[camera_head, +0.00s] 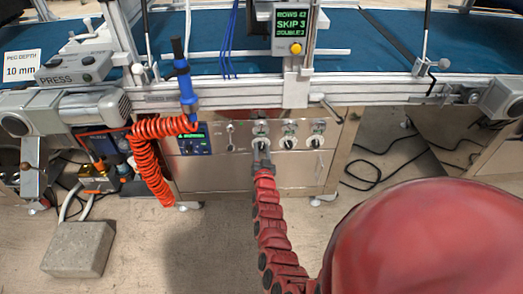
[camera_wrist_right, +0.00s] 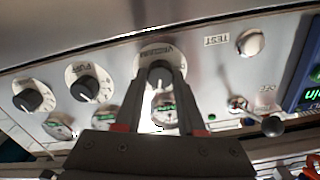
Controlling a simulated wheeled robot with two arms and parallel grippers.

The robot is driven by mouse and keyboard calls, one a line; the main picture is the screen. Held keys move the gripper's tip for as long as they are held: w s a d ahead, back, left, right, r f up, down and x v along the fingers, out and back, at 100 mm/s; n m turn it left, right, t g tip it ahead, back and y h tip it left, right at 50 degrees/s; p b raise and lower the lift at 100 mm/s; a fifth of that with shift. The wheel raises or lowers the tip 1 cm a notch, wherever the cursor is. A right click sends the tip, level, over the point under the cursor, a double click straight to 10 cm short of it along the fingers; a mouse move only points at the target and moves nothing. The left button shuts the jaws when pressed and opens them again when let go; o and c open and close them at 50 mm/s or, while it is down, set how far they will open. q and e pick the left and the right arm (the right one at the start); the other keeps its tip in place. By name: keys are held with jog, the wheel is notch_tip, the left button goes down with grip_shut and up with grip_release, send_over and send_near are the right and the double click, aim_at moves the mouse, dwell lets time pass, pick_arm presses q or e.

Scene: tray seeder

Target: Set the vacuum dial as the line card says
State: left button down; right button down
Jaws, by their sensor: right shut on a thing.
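The vacuum dial (camera_wrist_right: 160,71), a dark knob on a white round plate with its label upside down, is in the middle of the right wrist view. My right gripper (camera_wrist_right: 160,82) is shut on this knob, one finger on each side. In the head view my right gripper (camera_head: 262,158) reaches the leftmost of three dials on the cabinet front. The fingers hide part of the dial's scale, and I cannot read its setting. A small green-lit gauge (camera_wrist_right: 165,116) shows between the fingers. My left gripper is not in view.
Two more dark dials, one labelled PUFF (camera_wrist_right: 82,83), are beside it. A TEST button (camera_wrist_right: 250,42) and a toggle lever (camera_wrist_right: 272,126) are on the other side. A card (camera_head: 20,66) reads PEG DEPTH 10 mm. An orange coiled hose (camera_head: 150,160) hangs left of the cabinet.

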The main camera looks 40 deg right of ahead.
jog(key=shift+f+m+b, duration=0.1)
jog(key=shift+m+b, duration=0.2)
jog(key=shift+m, duration=0.8)
jog(key=c, duration=0.5)
grip_release()
jog(key=p+v, duration=0.3)
jog(key=v, duration=1.4)
jog(key=shift+s, duration=0.25)
